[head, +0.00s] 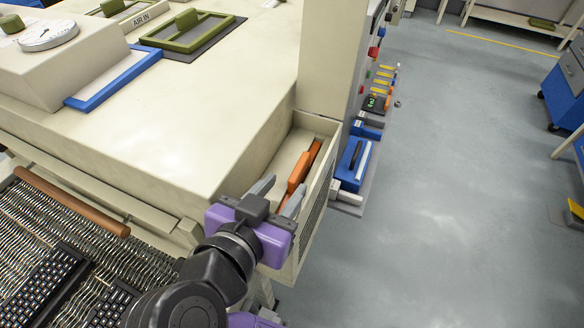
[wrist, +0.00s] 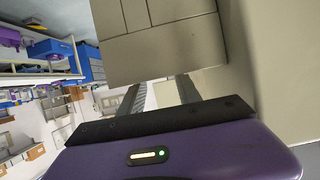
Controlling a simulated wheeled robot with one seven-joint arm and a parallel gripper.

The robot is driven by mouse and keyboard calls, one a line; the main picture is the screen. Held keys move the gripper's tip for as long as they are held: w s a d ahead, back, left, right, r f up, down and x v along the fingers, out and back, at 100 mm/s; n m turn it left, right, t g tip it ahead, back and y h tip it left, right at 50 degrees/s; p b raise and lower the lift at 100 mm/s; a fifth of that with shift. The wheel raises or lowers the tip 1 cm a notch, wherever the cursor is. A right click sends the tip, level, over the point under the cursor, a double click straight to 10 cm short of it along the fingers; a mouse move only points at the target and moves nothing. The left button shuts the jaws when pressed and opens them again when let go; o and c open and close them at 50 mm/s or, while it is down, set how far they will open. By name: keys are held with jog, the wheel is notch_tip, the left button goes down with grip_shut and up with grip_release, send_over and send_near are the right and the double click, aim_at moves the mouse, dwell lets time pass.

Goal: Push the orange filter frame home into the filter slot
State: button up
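The orange filter frame (head: 303,168) stands edge-up inside a beige open-topped housing (head: 318,196) on the machine's right side. Only its upper edge and a raised handle-like part show; how deep it sits in the filter slot cannot be told. My purple gripper (head: 283,190) is at the near end of this housing. Its two grey fingers are apart with nothing visibly held, and point toward the orange frame. Whether they touch it is unclear. In the wrist view my gripper (wrist: 158,92) is open before beige panels; the orange frame does not show there.
The beige machine top (head: 215,100) lies left of the housing, with a blue frame (head: 115,80) and a green frame (head: 190,34) on it. A tall beige panel (head: 333,60) rises behind the housing. A blue box (head: 352,168) is to its right.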

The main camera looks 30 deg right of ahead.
aim_at(296, 172)
jog(key=shift+w+d, duration=0.3)
jog(key=shift+d, duration=0.1)
jog(key=p+x, duration=0.1)
jog(key=x, duration=0.6)
jog(key=shift+w+d+f, duration=0.1)
jog(key=shift+d, duration=0.05)
grip_shut()
dwell(1.6)
grip_release()
